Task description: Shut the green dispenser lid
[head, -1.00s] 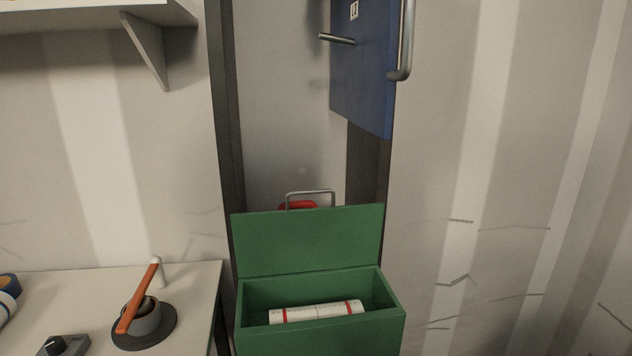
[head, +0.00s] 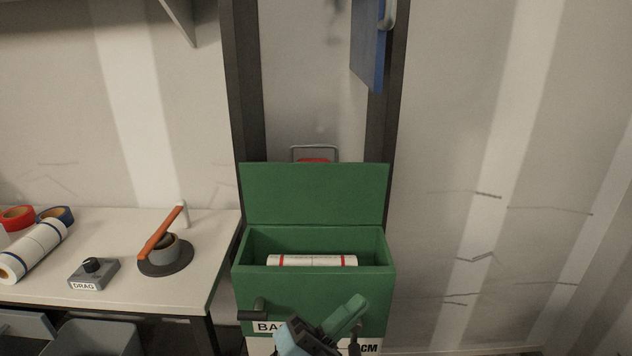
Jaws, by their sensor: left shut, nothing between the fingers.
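The green dispenser (head: 330,295) stands beside the bench with its top open. Its green lid (head: 314,193) is raised upright along the back edge, showing its inner face. A white roll with red bands (head: 312,260) lies inside the dispenser. My left gripper (head: 325,330) is at the bottom of the head view, in front of the dispenser's front face and below its rim. It is shut and empty, apart from the lid. My right gripper is not in view.
A metal handle (head: 315,150) shows behind the lid. A blue panel (head: 369,45) hangs above.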

